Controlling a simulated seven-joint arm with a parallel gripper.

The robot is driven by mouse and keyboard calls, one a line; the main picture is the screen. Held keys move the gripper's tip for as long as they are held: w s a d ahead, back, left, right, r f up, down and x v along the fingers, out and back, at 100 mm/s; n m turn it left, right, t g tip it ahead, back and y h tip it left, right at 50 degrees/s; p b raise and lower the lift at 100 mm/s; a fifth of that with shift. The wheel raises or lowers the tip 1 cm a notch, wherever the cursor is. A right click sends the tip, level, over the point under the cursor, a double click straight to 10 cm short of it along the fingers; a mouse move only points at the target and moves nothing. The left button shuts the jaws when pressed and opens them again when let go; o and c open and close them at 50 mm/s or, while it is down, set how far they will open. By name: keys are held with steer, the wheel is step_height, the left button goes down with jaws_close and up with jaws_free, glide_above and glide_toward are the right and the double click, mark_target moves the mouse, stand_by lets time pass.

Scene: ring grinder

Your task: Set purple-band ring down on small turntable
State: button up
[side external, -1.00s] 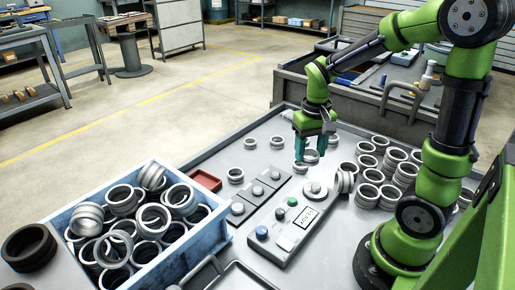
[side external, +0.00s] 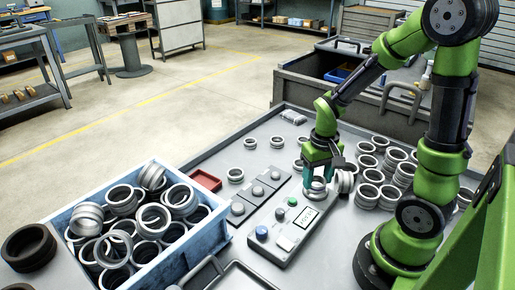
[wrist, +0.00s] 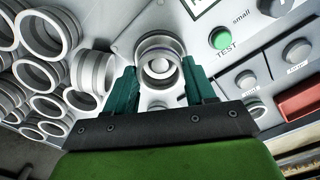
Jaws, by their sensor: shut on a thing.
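The purple-band ring (side external: 317,187) is a silver ring in my gripper's fingers, low at the small turntable on the control panel. In the wrist view the ring (wrist: 160,44) sits between the fingertips, with a thin purple line near its rim. My gripper (wrist: 162,78) is shut on it, one teal finger on each side. My gripper (side external: 318,174) points down in the side view. The turntable is mostly hidden under the ring; a pale round knob shows through the ring's opening. I cannot tell whether the ring touches the turntable.
The control panel (side external: 277,246) has a green TEST button (wrist: 221,39), a blue knob and a display. Silver rings (side external: 368,174) stand close on the right of the turntable. A blue crate (side external: 184,249) of rings and a red tray (side external: 205,180) are left.

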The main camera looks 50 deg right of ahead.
steer(key=shift+f, duration=0.25)
steer(key=o, duration=1.2)
step_height(320, 180, up, 17)
steer(key=shift+f, duration=0.1)
steer(key=shift+w, duration=0.1)
